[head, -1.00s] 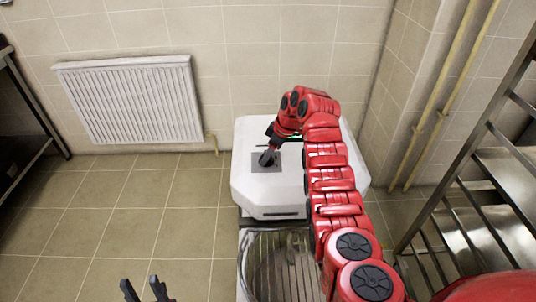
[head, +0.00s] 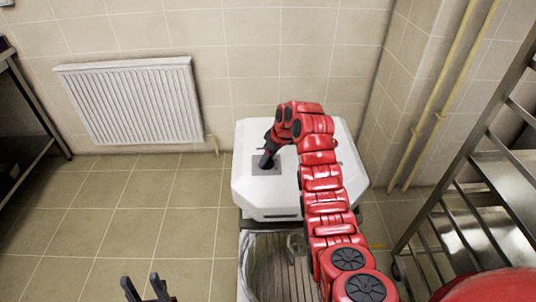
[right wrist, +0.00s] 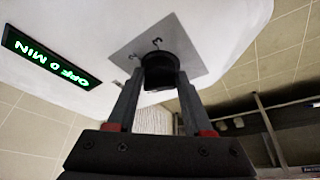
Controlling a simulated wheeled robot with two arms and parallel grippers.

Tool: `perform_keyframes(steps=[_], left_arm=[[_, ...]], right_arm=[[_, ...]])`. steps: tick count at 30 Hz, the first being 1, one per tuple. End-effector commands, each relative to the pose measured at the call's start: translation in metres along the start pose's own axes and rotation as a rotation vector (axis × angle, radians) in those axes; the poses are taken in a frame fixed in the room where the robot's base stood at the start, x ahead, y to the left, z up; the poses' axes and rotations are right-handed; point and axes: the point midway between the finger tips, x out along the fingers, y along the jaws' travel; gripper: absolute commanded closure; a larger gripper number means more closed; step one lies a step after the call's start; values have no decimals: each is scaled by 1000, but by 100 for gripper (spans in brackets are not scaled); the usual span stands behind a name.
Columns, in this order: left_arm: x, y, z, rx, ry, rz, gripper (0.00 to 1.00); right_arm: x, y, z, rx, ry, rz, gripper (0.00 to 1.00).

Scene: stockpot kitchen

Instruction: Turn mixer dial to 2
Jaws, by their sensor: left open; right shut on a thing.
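The white mixer (head: 255,203) stands against the back wall, with a grey square plate (head: 278,169) on its top. In the right wrist view, a round black dial (right wrist: 159,66) sits on this plate. My right gripper (right wrist: 160,78) is shut on the dial, one finger on each side. In the head view, my right gripper (head: 266,160) comes down onto the plate and hides the dial. A green-lit display (right wrist: 50,60) beside the plate reads "OFF 0 MIN". My left gripper (head: 146,288) is open and empty at the bottom edge, over the floor.
A clear bowl with a wire guard (head: 275,265) is below the mixer top at the front. A white radiator (head: 130,100) hangs on the tiled wall. A metal shelf rack (head: 480,190) stands at right and a dark table at far left. The floor at left is clear.

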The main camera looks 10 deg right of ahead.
Motion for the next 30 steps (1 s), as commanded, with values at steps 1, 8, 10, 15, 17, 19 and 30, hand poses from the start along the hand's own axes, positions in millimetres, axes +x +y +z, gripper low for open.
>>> perform_keyframes(steps=[1,8,10,15,17,19,30], left_arm=[[7,0,-1,0,0,0,53],[20,-1,-3,0,0,0,53],[23,-1,-4,0,0,0,53],[27,-1,-5,0,0,0,53],[28,-1,-5,0,0,0,53],[29,-2,-5,0,0,0,53],[31,-2,-5,0,0,0,53]], right_arm=[[-3,-1,-1,36,0,17,100],[-2,-3,-1,237,-1,99,100],[-2,-3,-1,298,-1,124,100],[-1,-4,-2,431,-1,178,100],[-1,-4,-1,472,-1,196,100],[0,-4,-1,517,-1,215,100],[1,-4,-1,658,-1,272,100]])
